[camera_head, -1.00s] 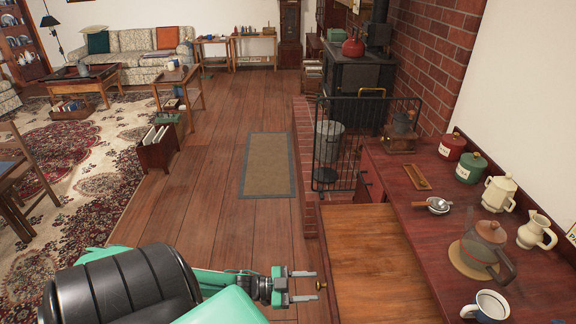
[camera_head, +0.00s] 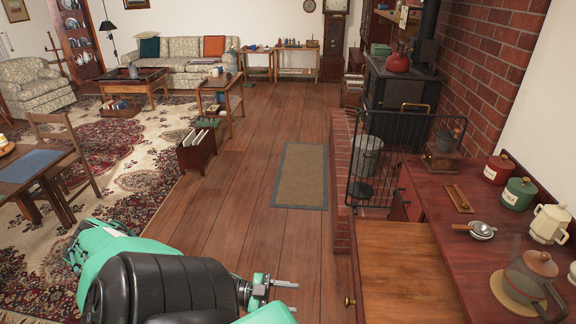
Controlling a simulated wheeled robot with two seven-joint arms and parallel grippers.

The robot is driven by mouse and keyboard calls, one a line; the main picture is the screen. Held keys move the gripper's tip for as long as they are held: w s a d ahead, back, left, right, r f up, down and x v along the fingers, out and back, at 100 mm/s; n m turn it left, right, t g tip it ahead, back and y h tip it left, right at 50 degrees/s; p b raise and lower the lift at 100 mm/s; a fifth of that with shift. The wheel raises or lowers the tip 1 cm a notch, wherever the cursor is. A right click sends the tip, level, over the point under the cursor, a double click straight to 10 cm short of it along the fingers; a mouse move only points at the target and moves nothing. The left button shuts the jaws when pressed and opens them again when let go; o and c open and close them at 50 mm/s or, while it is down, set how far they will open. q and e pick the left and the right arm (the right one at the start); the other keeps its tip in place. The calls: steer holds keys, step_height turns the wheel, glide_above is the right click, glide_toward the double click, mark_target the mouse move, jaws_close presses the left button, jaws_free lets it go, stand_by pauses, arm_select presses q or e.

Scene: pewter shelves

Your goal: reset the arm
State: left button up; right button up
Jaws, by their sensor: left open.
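My left gripper (camera_head: 287,296) shows at the bottom middle of the head view, with its green and black arm coming in from the lower left. Its two grey fingers point right and stand apart, with nothing between them. It is over the wooden floor, left of the pulled-out wooden board (camera_head: 402,270) and its brass knob (camera_head: 349,301). My right gripper is not in view.
A black metal guard (camera_head: 392,150) stands before the stove (camera_head: 399,92). Floor around the grey-bordered mat (camera_head: 301,175) is clear. A dining table (camera_head: 28,168) is at left.

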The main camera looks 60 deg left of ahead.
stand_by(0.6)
arm_select(q)
steer(key=s+a+f+n+y, duration=0.1)
steer(key=f+y, duration=0.1)
steer(key=f, duration=0.4)
steer(key=s+a+f+n+g+y, duration=0.1)
steer(key=f+n+y, duration=0.15)
steer(key=f, duration=0.35)
steer(key=s+a+f+n+y, duration=0.1)
steer(key=a+f+y, duration=0.15)
steer(key=f, duration=0.25)
steer(key=s+d+f+n+g+y, duration=0.1)
steer(key=s+d+f+g+y, duration=0.15)
steer(key=f, duration=0.55)
steer(key=s+d+f+n+g+y, duration=0.1)
steer(key=s+d+f+g, duration=0.1)
steer(key=s+f, duration=0.35)
steer(key=s+d+f+n+g, duration=0.1)
steer(key=s+d+f+g, duration=0.3)
steer(key=s+d+f, duration=0.3)
steer(key=s+d+f+g, duration=0.3)
steer(key=s+d+f, duration=0.4)
steer(key=d, duration=0.5)
steer(key=shift+s+f+n+g, duration=0.25)
steer(key=shift+f+n+g, duration=0.1)
steer(key=shift+f, duration=0.25)
